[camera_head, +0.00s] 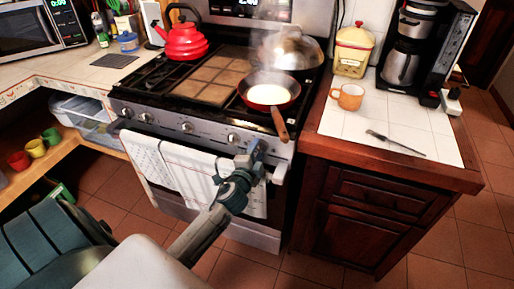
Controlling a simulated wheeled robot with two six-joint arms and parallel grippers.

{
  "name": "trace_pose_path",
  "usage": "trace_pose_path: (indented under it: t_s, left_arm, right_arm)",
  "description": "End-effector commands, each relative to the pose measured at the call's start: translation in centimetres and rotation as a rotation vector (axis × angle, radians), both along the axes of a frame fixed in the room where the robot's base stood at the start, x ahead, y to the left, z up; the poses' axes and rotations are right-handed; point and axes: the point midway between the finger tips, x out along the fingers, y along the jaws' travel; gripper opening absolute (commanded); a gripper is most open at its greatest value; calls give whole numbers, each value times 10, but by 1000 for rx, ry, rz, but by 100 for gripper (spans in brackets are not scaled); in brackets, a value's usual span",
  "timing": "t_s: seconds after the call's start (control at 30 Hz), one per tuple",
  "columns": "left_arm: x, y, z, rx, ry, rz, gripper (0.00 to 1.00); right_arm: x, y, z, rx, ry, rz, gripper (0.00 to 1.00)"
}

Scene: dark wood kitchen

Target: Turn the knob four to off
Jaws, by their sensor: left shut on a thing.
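The stove's front panel (165,121) carries a row of round silver knobs. One knob (233,138) shows just left of my gripper, and another (187,127) sits near the panel's middle. My left gripper (257,148) reaches up to the right end of the panel and is shut on a knob there. The fingers hide most of that knob, so its angle cannot be read. A red pan (268,93) with white, steaming contents sits on the right front burner above the gripper. My right gripper is not in view.
The pan's wooden handle (280,125) sticks out over the front edge, close to my gripper. Towels (185,168) hang on the oven handle below. A red kettle (184,42) stands at the back left. An orange mug (348,97) and a fork (393,143) are on the right counter.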

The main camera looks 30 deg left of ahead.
Motion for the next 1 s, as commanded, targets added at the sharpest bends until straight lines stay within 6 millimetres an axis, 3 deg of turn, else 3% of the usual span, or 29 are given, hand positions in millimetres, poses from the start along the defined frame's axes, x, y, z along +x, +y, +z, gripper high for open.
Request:
trace_pose_path:
  t_s: [0.4, 1.0]
  left_arm:
    - [0, 0, 2, 218, 53, 0, 20]
    - [0, 0, 1, 262, 63, 0, 20]
  right_arm:
    - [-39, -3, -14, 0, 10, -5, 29]
    - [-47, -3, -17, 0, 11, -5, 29]
